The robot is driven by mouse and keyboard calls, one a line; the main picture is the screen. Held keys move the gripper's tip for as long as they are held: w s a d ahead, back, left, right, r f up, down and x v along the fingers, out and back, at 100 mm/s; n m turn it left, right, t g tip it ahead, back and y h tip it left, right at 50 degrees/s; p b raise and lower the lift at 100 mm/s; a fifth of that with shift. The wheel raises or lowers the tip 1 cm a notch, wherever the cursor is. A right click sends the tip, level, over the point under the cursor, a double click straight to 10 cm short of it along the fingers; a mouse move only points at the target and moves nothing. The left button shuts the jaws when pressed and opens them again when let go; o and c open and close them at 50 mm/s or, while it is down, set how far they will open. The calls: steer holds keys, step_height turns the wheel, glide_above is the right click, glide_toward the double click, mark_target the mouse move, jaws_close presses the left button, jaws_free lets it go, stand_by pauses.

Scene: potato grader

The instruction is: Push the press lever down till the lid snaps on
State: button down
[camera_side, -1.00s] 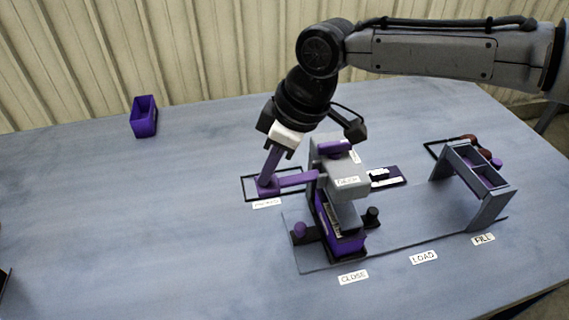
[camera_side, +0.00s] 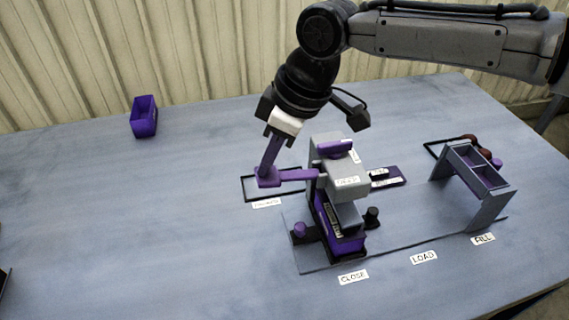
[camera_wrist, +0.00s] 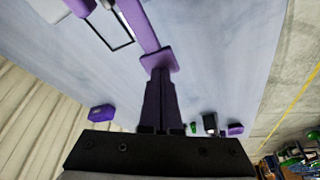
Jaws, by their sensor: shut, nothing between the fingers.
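The press (camera_side: 346,186) is a grey block on a stand at the CLOSE label. Its purple lever (camera_side: 297,175) sticks out to the left, roughly level, with a flat pad at its end. My gripper (camera_side: 267,171) is shut and empty, with its purple fingertips at the lever pad from above. In the wrist view, my gripper (camera_wrist: 160,75) meets the pad of the lever (camera_wrist: 143,28); exact contact is hard to tell. A purple box (camera_side: 346,243) sits under the press. Its top is partly hidden by the press head, so the lid's seating cannot be told.
A grey stand with purple compartments (camera_side: 478,166) is at the right by the FILL label. A black outlined frame (camera_side: 247,190) lies under the lever. A purple bin (camera_side: 143,117) stands at the back left.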

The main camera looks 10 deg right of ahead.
mark_target(269, 174)
step_height(269, 174, up, 8)
stand_by(1.0)
stand_by(0.5)
steer(key=d+r+m+t, duration=0.1)
steer(key=d+r+m, duration=0.1)
steer(key=d+r, duration=0.6)
steer(key=d+r+m+t, duration=0.2)
steer(key=d+r, duration=0.2)
steer(key=d, duration=0.8)
steer(key=s+d+m+h, duration=0.1)
steer(key=s+d+m, duration=0.1)
steer(key=s+d, duration=0.35)
steer(key=s+d+m, duration=0.1)
steer(key=s+d, duration=0.2)
steer(key=d, duration=0.5)
steer(key=s+d+f+m+h, duration=0.1)
steer(key=s+d+f, duration=0.3)
steer(key=s+f, duration=0.4)
steer(key=s+d+f+m+h, duration=0.1)
steer(key=s+d+f+m, duration=0.3)
steer(key=s+f, duration=0.4)
step_height(269, 174, down, 4)
steer(key=shift+d+f+t, duration=0.1)
steer(key=shift+d+t, duration=0.2)
steer(key=shift+d, duration=0.25)
